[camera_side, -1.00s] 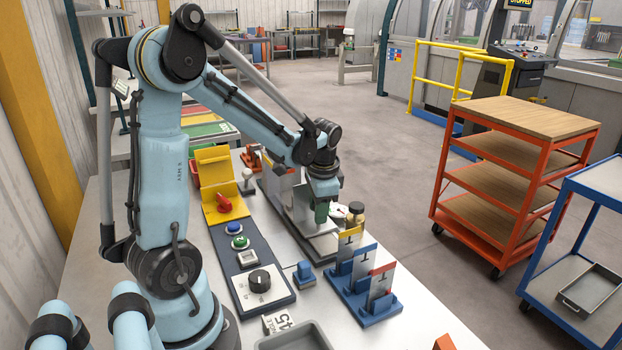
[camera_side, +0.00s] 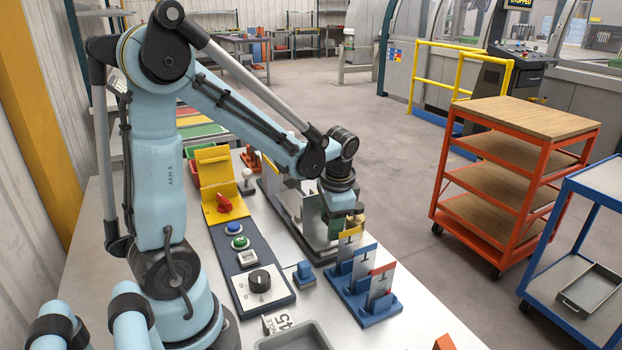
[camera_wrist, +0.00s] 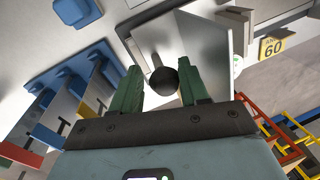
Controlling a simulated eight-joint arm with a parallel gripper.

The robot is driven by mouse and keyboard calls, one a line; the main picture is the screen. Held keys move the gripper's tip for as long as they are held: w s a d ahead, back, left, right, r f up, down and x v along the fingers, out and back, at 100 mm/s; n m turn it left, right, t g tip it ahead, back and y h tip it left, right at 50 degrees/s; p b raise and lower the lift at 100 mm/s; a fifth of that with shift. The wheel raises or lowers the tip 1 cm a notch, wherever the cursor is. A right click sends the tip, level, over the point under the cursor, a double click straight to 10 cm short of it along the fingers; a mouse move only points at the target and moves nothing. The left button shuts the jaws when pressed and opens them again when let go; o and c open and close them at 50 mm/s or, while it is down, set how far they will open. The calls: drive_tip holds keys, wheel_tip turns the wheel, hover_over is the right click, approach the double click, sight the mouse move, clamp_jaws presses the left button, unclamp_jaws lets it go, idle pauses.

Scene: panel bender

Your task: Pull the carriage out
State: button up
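The grey metal carriage machine (camera_side: 286,205) stands on the bench, partly hidden behind my arm in the side view. In the wrist view, a black ball knob (camera_wrist: 163,80) on a pale rod stands out from a grey metal plate (camera_wrist: 196,42), apparently the carriage and its handle. My gripper (camera_wrist: 160,72) is open, with one green finger on each side of the knob and narrow gaps showing. I cannot tell whether the fingertips reach past it. In the side view my gripper (camera_side: 341,224) points down at the machine's right end, and the knob is hidden.
A blue rack (camera_side: 372,312) with upright tagged plates stands close in front of my gripper. A control panel (camera_side: 250,262) with buttons and a black dial lies left of the machine. A small blue block (camera_side: 304,274) and grey tray (camera_side: 296,340) are nearer the camera.

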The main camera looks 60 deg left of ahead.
wheel_tip(320, 180, up, 12)
drive_tip(key=d, duration=0.2)
drive_tip(key=shift+s+d, duration=0.15)
drive_tip(key=shift+s, duration=0.05)
idle(0.5)
drive_tip(key=s+d+f+n+t+h, duration=0.2)
drive_tip(key=d+t, duration=0.4)
drive_tip(key=d, duration=0.3)
wheel_tip(320, 180, down, 2)
drive_tip(key=shift+s+d+f+t, duration=0.15)
drive_tip(key=shift+s+d+t, duration=0.25)
drive_tip(key=shift+s, duration=0.1)
